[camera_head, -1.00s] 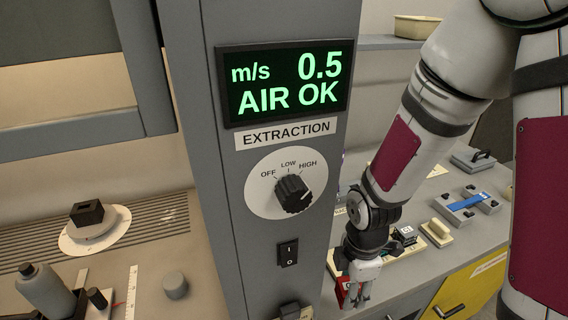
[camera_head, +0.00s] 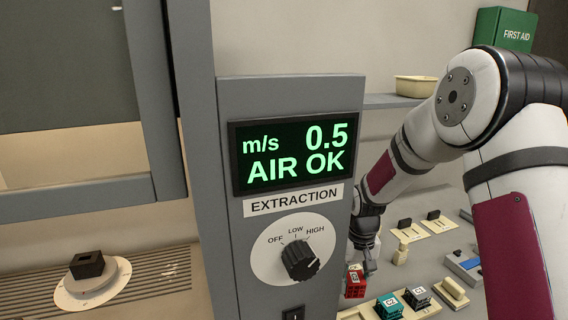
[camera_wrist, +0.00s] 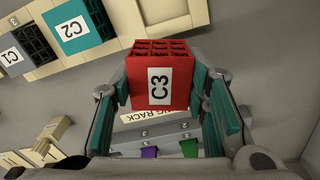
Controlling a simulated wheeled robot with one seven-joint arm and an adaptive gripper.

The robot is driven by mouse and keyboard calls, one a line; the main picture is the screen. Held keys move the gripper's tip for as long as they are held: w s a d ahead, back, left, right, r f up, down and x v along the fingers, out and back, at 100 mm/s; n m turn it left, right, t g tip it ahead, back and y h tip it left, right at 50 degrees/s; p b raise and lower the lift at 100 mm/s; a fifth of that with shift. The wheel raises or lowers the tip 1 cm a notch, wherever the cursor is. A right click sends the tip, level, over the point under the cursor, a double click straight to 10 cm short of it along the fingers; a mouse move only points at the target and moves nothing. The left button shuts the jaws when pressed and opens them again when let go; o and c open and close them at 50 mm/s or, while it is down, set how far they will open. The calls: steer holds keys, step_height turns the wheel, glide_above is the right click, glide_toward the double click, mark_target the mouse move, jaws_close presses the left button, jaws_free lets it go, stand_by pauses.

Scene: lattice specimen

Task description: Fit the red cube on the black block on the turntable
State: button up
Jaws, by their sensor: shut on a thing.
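The red cube (camera_wrist: 160,65), a lattice marked C3, is held between the two fingers of my gripper (camera_wrist: 165,95) in the wrist view. In the head view the red cube (camera_head: 355,282) hangs under my gripper (camera_head: 366,262), just right of the grey extraction column and above the bench. The black block (camera_head: 87,264) has a dark opening in its top and sits on the round white turntable (camera_head: 110,287) at the left, beyond the column. The block and turntable are not in the wrist view.
The grey extraction column (camera_head: 230,250) stands between my gripper and the turntable. A teal cube C2 (camera_head: 389,306) and a grey cube C1 (camera_head: 417,297) sit in a cream rack at the right. A grey sash frame (camera_head: 90,200) hangs above the turntable.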

steer(key=s+n, duration=0.3)
steer(key=s, duration=1.9)
steer(key=w, duration=0.5)
steer(key=w+f, duration=0.1)
steer(key=w, duration=0.4)
steer(key=w+f+b, duration=0.1)
steer(key=w, duration=0.4)
steer(key=shift+w+f, duration=0.15)
steer(key=shift+w, duration=0.1)
steer(key=shift+w+f, duration=0.1)
steer(key=shift+f, duration=1.65)
steer(key=shift+f, duration=0.15)
steer(key=o, duration=1.1)
